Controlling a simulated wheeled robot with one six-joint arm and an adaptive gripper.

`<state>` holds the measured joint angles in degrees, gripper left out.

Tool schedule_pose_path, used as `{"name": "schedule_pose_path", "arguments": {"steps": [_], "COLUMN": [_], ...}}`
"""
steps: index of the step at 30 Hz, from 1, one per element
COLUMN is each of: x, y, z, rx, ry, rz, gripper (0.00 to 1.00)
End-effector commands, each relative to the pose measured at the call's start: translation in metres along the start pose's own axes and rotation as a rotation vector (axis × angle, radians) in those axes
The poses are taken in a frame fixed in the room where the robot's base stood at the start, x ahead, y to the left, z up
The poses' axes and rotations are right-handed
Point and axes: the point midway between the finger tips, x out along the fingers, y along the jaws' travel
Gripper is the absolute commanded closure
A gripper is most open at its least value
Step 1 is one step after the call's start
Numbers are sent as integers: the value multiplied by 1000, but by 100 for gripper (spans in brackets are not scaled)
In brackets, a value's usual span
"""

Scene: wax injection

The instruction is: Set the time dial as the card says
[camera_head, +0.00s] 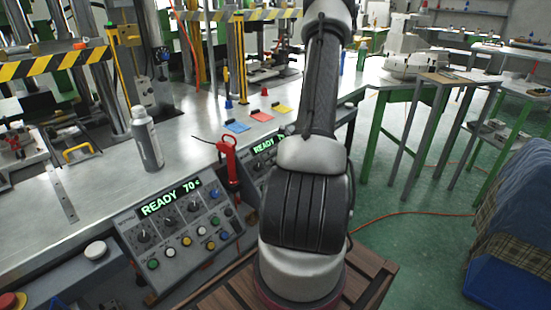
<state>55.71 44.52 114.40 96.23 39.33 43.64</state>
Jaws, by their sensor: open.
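A grey control panel (180,255) at the front left shows a green "READY 70" readout (170,198). A row of dark round dials (169,222) runs below the readout, with coloured buttons under it. The dial labels are too small to read, so I cannot tell which one is the time dial. A second panel (258,168) with a similar readout is partly hidden behind my arm. Blue, red and yellow flat pieces (262,116) lie on the bench; I cannot tell if one is the card. My gripper is not in view; only my upright arm shows.
A metal bench (80,205) extends behind the panels. A grey spray can (147,138) stands on it, and a red handled tool (228,160) is between the panels. Presses with yellow-black striped bars (55,64) stand behind. Open green floor (400,220) lies to the right.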

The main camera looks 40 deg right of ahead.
Motion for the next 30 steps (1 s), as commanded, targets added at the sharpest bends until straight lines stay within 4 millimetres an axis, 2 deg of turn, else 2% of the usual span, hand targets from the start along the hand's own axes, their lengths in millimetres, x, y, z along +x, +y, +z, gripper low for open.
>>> {"name": "schedule_pose_path", "arguments": {"steps": [1,6,8,9,20,30], "x": [0,0,0,0,0,-1], "y": [0,0,0,0,0,0], "z": [0,0,0,0,0,0], "rx": [0,-1,-1,-1,-55,-296], "ry": [0,0,0,0,0,0], "rz": [0,0,0,0,-4,-22], "gripper": [53,84,95,98,98,98]}}
